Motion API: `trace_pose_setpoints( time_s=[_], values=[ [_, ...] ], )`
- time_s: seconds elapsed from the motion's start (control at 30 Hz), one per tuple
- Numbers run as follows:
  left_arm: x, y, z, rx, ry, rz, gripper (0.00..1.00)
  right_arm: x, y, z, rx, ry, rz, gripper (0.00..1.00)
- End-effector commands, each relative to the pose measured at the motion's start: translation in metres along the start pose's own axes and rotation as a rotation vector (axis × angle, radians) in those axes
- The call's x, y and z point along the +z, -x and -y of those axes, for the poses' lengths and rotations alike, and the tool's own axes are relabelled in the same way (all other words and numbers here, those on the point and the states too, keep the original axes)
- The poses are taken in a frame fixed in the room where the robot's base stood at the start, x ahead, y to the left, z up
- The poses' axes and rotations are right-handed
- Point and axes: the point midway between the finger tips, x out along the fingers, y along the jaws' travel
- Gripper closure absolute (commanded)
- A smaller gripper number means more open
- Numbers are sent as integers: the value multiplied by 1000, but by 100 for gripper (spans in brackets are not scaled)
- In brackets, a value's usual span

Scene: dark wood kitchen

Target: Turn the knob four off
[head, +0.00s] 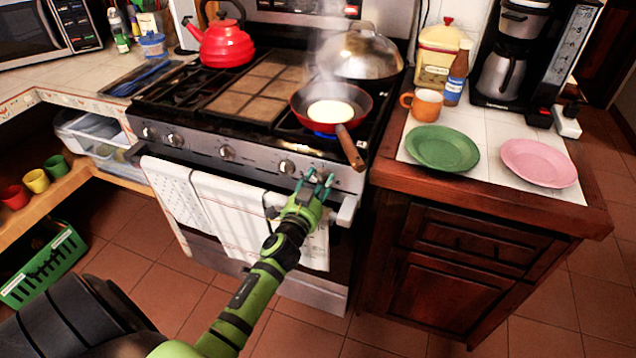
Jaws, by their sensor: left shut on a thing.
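The stove's front panel (255,160) carries several round silver knobs in a row. One uncovered knob (287,166) sits just left of my left gripper. My left gripper (318,180), green and black with teal fingertips, reaches up to the panel's right end. Its fingers are shut around the rightmost knob, which they mostly hide; I cannot read its angle. Above it, a red frying pan (357,108) with pale food (330,112) sits on the front right burner. A blue flame (322,134) shows beneath the pan, and steam rises. My right gripper is not in view.
The oven handle (347,212) with hanging towels (235,215) lies just below the gripper. The pan's wooden handle (350,147) juts out over the panel's right end. A wooden counter with a green plate (442,148) and orange mug (427,104) stands right.

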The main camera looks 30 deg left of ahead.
Motion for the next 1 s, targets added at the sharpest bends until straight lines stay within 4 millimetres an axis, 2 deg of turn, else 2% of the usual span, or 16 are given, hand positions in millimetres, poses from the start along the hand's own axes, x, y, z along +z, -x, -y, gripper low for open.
trace_pose_setpoints(
  time_s=[0.03,1.0],
  values=[
    [-9,-2,4,-7,-16,-21,88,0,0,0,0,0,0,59],
    [-10,-2,2,-7,-320,-22,88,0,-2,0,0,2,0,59]
  ],
)
